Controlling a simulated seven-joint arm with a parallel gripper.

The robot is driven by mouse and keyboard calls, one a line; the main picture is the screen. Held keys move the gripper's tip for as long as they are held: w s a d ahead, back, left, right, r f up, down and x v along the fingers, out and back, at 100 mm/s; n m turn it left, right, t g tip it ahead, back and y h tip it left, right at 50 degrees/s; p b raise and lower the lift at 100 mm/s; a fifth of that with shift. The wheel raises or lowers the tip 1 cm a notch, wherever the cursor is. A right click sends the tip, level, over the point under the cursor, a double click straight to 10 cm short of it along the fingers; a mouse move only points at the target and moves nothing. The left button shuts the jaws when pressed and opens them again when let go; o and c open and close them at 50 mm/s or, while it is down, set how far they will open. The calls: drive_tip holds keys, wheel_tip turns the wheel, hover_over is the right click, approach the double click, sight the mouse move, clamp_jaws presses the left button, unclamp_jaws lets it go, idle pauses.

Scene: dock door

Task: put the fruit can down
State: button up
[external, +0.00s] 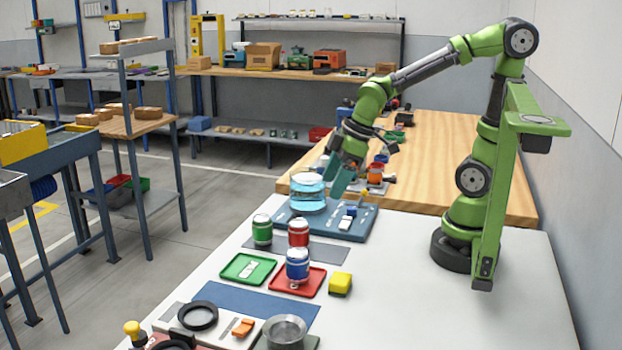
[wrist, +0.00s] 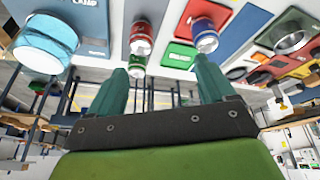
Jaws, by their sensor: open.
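Three small cans stand upright: a green can (external: 262,230) and a red can (external: 298,232) at the grey mat, and a blue can (external: 297,264) on the red tray (external: 312,284). I cannot read which one is the fruit can. The wrist view also shows the red can (wrist: 142,38), the green can (wrist: 137,66) and the blue can (wrist: 205,38). My gripper (external: 341,178) is open and empty, beside the light-blue jar (external: 308,193), beyond the cans. Its teal fingers (wrist: 160,70) show nothing held between them.
The jar stands on a blue board (external: 358,226) with small blocks. A green tray (external: 245,268), a yellow block (external: 341,283) and a blue mat (external: 240,303) lie nearer the camera. The white table's right side (external: 440,310) is clear. A wooden table (external: 440,150) stands behind.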

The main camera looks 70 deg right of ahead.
drive_tip(key=s+d+r+m+t, duration=0.2)
drive_tip(key=s+d+r+m, duration=0.5)
drive_tip(key=m, duration=0.2)
drive_tip(key=shift+m+t, duration=0.3)
drive_tip(key=shift+t, duration=0.1)
